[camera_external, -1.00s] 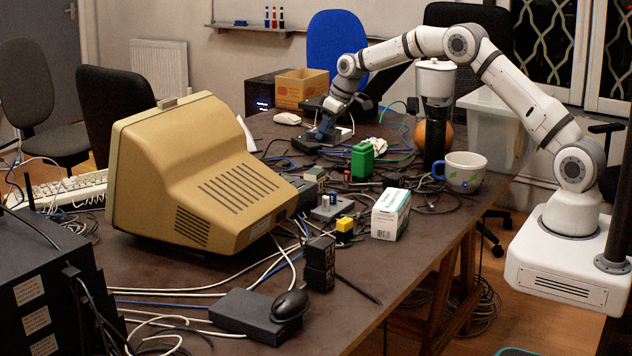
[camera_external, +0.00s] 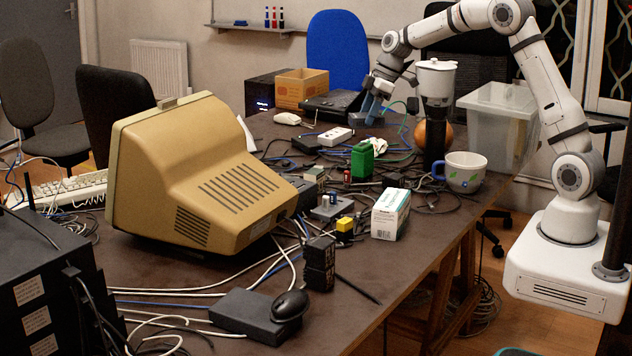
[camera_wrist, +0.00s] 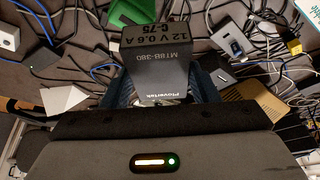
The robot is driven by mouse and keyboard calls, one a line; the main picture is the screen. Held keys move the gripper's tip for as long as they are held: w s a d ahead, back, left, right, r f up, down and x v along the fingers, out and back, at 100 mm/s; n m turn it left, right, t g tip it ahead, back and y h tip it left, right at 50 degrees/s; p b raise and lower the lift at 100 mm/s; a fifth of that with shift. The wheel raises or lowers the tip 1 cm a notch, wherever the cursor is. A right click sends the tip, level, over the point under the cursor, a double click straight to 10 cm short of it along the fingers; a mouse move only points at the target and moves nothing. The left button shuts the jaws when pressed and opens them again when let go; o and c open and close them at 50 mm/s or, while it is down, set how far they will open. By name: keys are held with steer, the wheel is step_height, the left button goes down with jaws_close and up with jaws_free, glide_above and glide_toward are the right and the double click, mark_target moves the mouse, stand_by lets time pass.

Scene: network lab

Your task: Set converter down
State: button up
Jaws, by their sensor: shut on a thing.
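The converter (camera_wrist: 157,72) is a dark grey box with printed lettering, including "12 V 0.6 A". In the wrist view it sits between the blue-grey fingers of my gripper (camera_wrist: 163,92), which is shut on it. In the external view my gripper (camera_external: 373,108) is at the far side of the table, left of the white-topped coffee grinder. The converter is hard to make out there, and I cannot tell whether it touches the table.
A white socket block (camera_external: 335,136) and a green container (camera_external: 362,160) are near my gripper. A black laptop-like device (camera_external: 330,108) lies behind. The grinder (camera_external: 436,80) and a mug (camera_external: 464,172) stand to the right. Cables cover much of the table (camera_external: 400,275).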

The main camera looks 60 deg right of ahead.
steer(key=s+a+f+n+g+y+b, duration=0.15)
steer(key=s+n, duration=0.35)
steer(key=s, duration=0.7)
steer(key=s+a+n+g+b, duration=0.1)
steer(key=s+a+n+g, duration=0.2)
steer(key=s, duration=1)
steer(key=shift+n+t, duration=0.55)
steer(key=shift+n, duration=0.05)
steer(key=f, duration=1.1)
steer(key=shift+a+f, duration=0.15)
steer(key=shift+a, duration=0.05)
steer(key=shift+f+b, duration=0.4)
steer(key=shift+f, duration=1.65)
steer(key=shift+f, duration=0.2)
steer(key=o, duration=1.2)
steer(key=shift+c, duration=0.2)
steer(key=shift+r, duration=0.1)
